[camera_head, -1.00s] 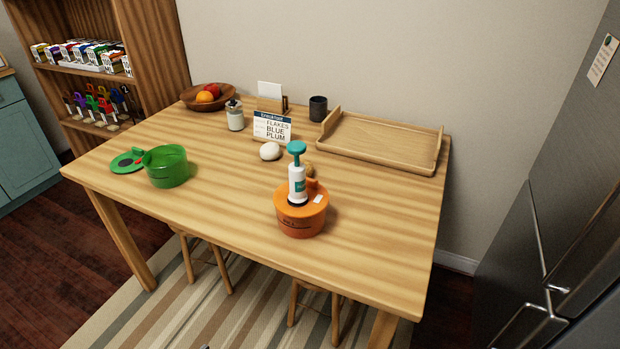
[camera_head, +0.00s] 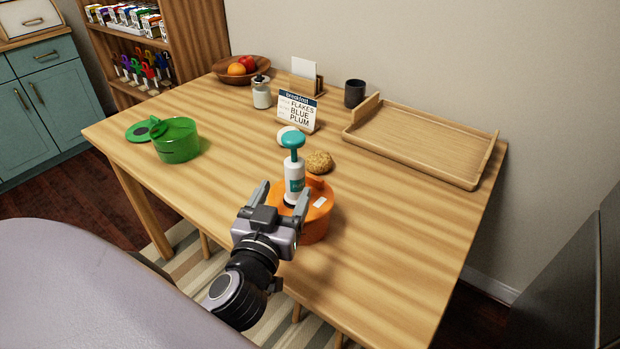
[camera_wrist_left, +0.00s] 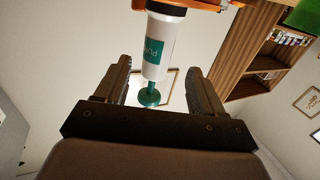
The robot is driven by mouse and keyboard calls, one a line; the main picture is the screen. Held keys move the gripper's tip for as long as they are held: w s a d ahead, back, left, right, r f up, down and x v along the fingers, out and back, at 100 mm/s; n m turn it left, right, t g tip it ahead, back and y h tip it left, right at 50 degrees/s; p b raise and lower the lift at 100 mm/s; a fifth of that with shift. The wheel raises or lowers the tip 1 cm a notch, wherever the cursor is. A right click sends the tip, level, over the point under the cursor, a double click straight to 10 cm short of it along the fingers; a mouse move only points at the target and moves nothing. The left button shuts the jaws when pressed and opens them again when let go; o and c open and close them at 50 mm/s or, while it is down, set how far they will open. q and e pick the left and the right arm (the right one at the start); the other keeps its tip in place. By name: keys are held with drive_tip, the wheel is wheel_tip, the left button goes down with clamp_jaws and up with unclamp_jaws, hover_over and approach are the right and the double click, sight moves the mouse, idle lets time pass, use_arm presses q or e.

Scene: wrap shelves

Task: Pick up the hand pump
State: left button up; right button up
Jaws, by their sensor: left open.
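The hand pump (camera_head: 294,180) is white with a teal label and a teal knob on top. It stands upright on the orange pot (camera_head: 318,222) near the front of the table. My left gripper (camera_head: 281,190) is open, with its fingers pointing toward the pump and close to it. In the left wrist view the pump (camera_wrist_left: 160,45) shows upside down between the two open fingers (camera_wrist_left: 158,82), and no contact is visible. My right gripper is not in view.
A green pot (camera_head: 178,142) stands at the table's left. Behind the pump are a brown lumpy item (camera_head: 319,162), a breakfast sign (camera_head: 298,110) and a wooden tray (camera_head: 420,140). The table's right front is clear.

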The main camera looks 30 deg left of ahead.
sight(292, 179)
use_arm(q)
drive_tip(key=shift+w+a+r, duration=0.15)
drive_tip(key=shift+w, duration=0.25)
drive_tip(key=shift+w+a+p, duration=0.15)
drive_tip(key=shift+w+p, duration=0.25)
drive_tip(key=shift+w, duration=0.2)
drive_tip(key=p+x, duration=0.1)
drive_tip(key=x, duration=0.2)
drive_tip(key=shift+w+r, duration=0.1)
drive_tip(key=shift+w, duration=0.55)
drive_tip(key=c, duration=1.2)
